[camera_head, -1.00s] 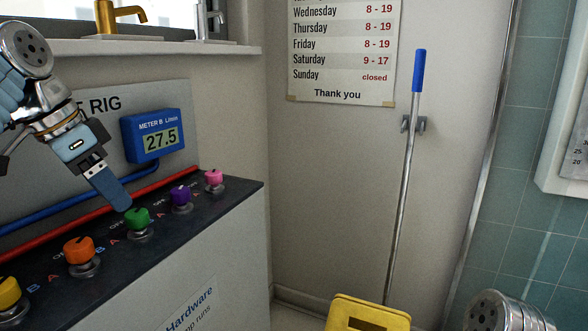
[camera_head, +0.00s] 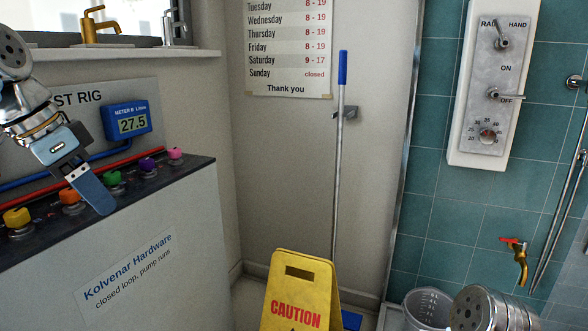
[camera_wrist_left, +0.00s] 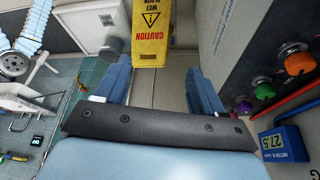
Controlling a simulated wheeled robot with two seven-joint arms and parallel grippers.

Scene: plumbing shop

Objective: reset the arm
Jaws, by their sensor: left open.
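My left gripper (camera_head: 94,192) hangs in front of the test rig (camera_head: 75,128) at the left of the head view. Its blue fingers overlap the panel edge between the orange knob (camera_head: 72,202) and the green knob (camera_head: 113,180). In the left wrist view the gripper (camera_wrist_left: 160,90) shows two blue fingers spread apart, with nothing between them. The knobs stand to the right of the fingers there, apart from them. My right gripper is not visible; a silver link at the bottom right of the head view looks like part of my arm.
A yellow caution sign (camera_head: 300,292) stands on the floor ahead, before a blue-handled pole (camera_head: 340,150). A bucket (camera_head: 428,308) stands by the tiled wall, below a control panel (camera_head: 495,85) and a brass tap (camera_head: 520,262). Meter B (camera_head: 127,121) reads 27.5.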

